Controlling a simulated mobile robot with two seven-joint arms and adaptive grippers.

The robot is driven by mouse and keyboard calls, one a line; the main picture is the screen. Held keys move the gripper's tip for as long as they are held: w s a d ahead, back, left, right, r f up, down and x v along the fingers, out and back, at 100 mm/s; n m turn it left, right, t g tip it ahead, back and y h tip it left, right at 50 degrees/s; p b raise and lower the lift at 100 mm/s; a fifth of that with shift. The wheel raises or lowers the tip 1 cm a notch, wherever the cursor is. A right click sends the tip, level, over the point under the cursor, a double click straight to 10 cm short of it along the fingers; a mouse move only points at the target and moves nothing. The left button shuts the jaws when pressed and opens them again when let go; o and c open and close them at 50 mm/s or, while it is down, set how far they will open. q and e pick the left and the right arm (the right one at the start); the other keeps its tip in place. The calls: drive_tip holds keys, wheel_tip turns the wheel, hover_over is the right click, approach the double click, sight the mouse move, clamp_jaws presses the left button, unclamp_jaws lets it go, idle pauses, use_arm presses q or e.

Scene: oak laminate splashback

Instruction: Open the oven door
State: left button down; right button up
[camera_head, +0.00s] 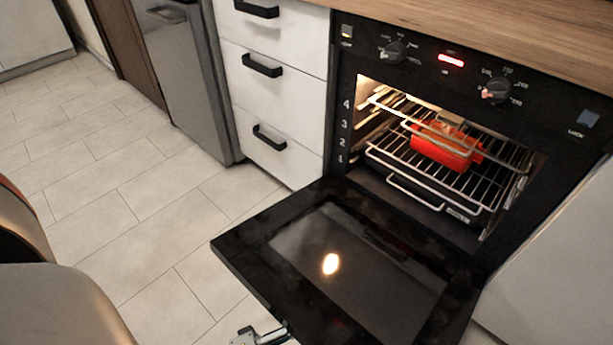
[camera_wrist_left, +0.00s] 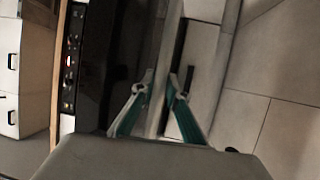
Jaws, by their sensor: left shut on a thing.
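The oven door (camera_head: 340,262) is folded down and lies open, nearly level, in front of the lit oven cavity. A bright reflection shows on its glass. My left gripper (camera_head: 262,336) is at the door's outer edge, at the bottom of the head view, mostly cut off. In the left wrist view my left gripper (camera_wrist_left: 159,92) has its two teal fingers on either side of a pale bar, the oven door handle (camera_wrist_left: 162,72), and is shut on it. The handle is hidden in the head view. My right gripper is not in view.
Inside the oven (camera_head: 536,175) a red dish (camera_head: 445,150) stands on a wire rack (camera_head: 490,185). White drawers (camera_head: 275,100) with black handles and a grey appliance (camera_head: 190,75) stand to the left. Tiled floor (camera_head: 120,190) is clear there. A wooden worktop (camera_head: 490,25) runs above the oven.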

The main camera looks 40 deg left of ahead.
sight(296, 315)
use_arm(q)
drive_tip(key=shift+f, duration=0.5)
drive_tip(key=c, duration=1.8)
unclamp_jaws()
drive_tip(key=shift+s, duration=0.1)
drive_tip(key=shift+o, duration=0.2)
drive_tip(key=shift+r, duration=5)
drive_tip(key=shift+s+a+f, duration=0.55)
drive_tip(key=shift+a+f, duration=0.05)
drive_tip(key=shift+f, duration=0.7)
drive_tip(key=shift+s+a+f, duration=0.55)
drive_tip(key=shift+a+f, duration=0.05)
drive_tip(key=shift+f, duration=0.75)
drive_tip(key=shift+s+a+f, duration=0.55)
drive_tip(key=shift+a+f, duration=0.05)
drive_tip(key=shift+f, duration=0.7)
